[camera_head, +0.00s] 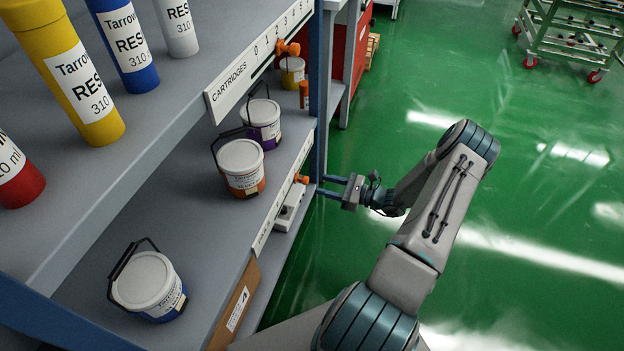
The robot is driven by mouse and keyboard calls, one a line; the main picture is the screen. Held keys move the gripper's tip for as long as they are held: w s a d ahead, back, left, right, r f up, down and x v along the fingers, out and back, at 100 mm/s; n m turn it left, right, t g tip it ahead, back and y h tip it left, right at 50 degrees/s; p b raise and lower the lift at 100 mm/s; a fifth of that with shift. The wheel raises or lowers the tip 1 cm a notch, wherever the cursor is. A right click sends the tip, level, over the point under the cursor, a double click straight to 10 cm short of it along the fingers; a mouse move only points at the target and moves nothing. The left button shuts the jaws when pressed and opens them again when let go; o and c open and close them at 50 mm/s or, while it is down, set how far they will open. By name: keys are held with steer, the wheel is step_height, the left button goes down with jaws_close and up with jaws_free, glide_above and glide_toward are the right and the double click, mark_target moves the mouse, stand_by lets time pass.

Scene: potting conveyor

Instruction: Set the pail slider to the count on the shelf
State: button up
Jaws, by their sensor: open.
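On the middle shelf (185,212) stand several white-lidded pails: a blue one (148,287) near the front, an orange one (241,166), a purple one (262,117), and a yellow one (292,72) at the far end. The lower shelf edge carries a white label strip (264,236); its print is too small to read.
The upper shelf edge has a "CARTRIDGES" number strip (232,91) with its own orange knob (290,48). Several cartridges, including a yellow one (75,80), stand above. A blue shelf post (319,90) rises beside my gripper. Green floor (540,190) lies open at right.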

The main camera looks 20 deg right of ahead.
steer(key=v, duration=0.6)
steer(key=shift+s+d+p, duration=0.25)
steer(key=shift+p, duration=0.15)
steer(key=s+a+r+n+g+h+p, duration=0.1)
steer(key=a+r+n+g+p, duration=0.35)
steer(key=r, duration=0.55)
steer(key=s+a+r+n+g+h+p, duration=0.1)
steer(key=a+r+n+g+p, duration=0.35)
steer(key=r, duration=0.55)
steer(key=s+a+r+n+g+h+p, duration=0.15)
steer(key=a+r+n+g+p, duration=0.3)
steer(key=r, duration=0.55)
steer(key=s+a+r+n+t+h+p, duration=0.1)
steer(key=s+a+r+n+h+p, duration=0.2)
steer(key=r, duration=0.6)
steer(key=s+a+r+n+t+h+p, duration=0.1)
steer(key=s+r+n+p, duration=0.4)
steer(key=r, duration=0.5)
steer(key=s+a+r+n+t+h+p, duration=0.2)
steer(key=s+a+r+n+h+p, duration=0.2)
steer(key=r, duration=0.6)
steer(key=shift+s+a+r+n+h+p, duration=0.25)
steer(key=shift+s+a+n+h+p, duration=0.15)
steer(key=shift+s+h+p, duration=0.45)
steer(key=shift+s+d, duration=0.1)
steer(key=shift+s, duration=0.05)
